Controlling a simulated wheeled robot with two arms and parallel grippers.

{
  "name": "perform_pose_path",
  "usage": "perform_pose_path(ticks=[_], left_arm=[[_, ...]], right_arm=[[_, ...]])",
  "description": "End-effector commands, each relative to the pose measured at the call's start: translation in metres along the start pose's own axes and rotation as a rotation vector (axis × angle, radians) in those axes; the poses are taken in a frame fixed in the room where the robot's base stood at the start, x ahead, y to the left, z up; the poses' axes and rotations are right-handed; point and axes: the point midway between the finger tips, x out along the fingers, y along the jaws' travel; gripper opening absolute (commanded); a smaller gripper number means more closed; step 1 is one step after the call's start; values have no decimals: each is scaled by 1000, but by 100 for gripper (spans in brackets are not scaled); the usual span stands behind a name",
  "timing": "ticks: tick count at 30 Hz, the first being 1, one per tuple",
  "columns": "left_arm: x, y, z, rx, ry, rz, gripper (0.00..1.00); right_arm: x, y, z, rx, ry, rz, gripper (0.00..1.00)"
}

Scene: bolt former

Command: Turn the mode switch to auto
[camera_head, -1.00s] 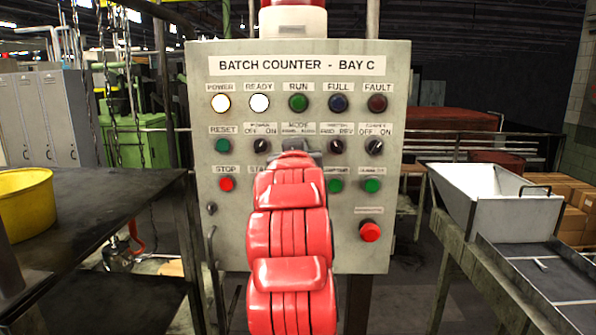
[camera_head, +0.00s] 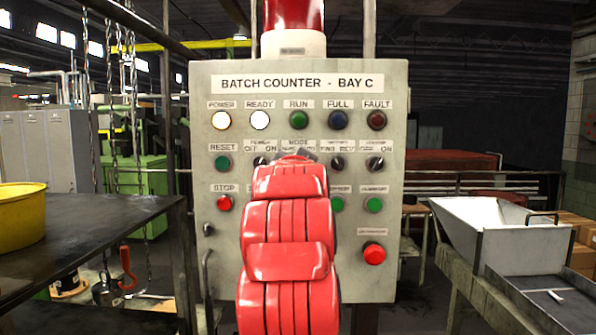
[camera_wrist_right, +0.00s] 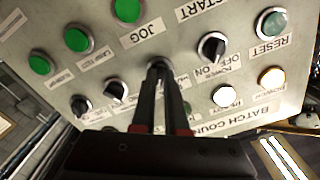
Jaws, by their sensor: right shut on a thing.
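The mode switch (camera_wrist_right: 160,68) is mostly hidden between the fingertips of my right gripper (camera_wrist_right: 159,74) in the wrist view. That gripper is shut on it, its two dark fingers reaching to the panel face. In the head view my red right arm covers the switch; only the MODE label (camera_head: 298,143) shows above the arm's end. The switch's pointer direction cannot be seen. The grey batch counter panel (camera_head: 377,235) faces me. My left gripper is not in view.
A black power knob (camera_wrist_right: 212,47) and other black knobs (camera_wrist_right: 115,91) flank the fingers closely. A red mushroom button (camera_head: 374,253) is at the panel's lower right. A dark table with a yellow tub (camera_head: 22,215) stands left; a metal chute (camera_head: 500,230) stands right.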

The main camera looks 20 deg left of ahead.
Motion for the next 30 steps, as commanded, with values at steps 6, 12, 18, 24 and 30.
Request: perform_pose_path(ticks=[6, 12, 18, 24, 30], left_arm=[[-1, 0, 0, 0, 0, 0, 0], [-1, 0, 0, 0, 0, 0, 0], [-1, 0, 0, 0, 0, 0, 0], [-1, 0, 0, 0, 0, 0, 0], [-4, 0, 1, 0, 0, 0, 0]], right_arm=[[0, 0, 1, 10, -2, 1, 0], [0, 0, 1, 10, -2, 0, 0], [0, 0, 0, 10, -1, 0, 40], [0, 0, 0, 9, -1, 0, 41], [-7, -1, 0, 10, 3, -3, 41]])
